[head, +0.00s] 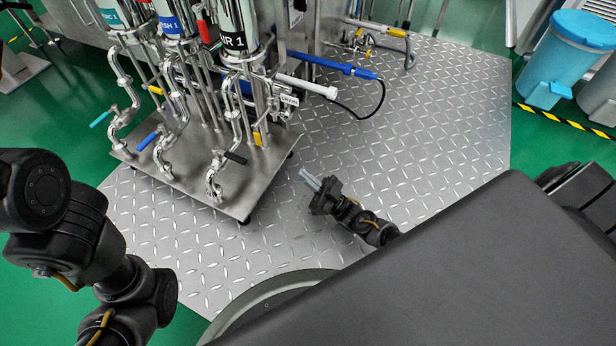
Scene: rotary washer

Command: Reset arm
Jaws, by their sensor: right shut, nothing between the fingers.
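My right gripper (311,180) shows at the centre of the head view, above the diamond-plate floor. Its pale fingers are shut together with nothing between them. It is apart from the washer's base plate (262,178) to its left. My left arm (95,240) comes in at the left edge and is bent downward. My left gripper is out of the picture. The rotary washer's pipework (222,120) stands at the upper left, with teal, blue and black valve handles low on its front.
A blue bin (568,55) stands at the upper right beside yellow-black floor tape (560,118). A blue-handled hose (340,68) juts from the washer to the right.

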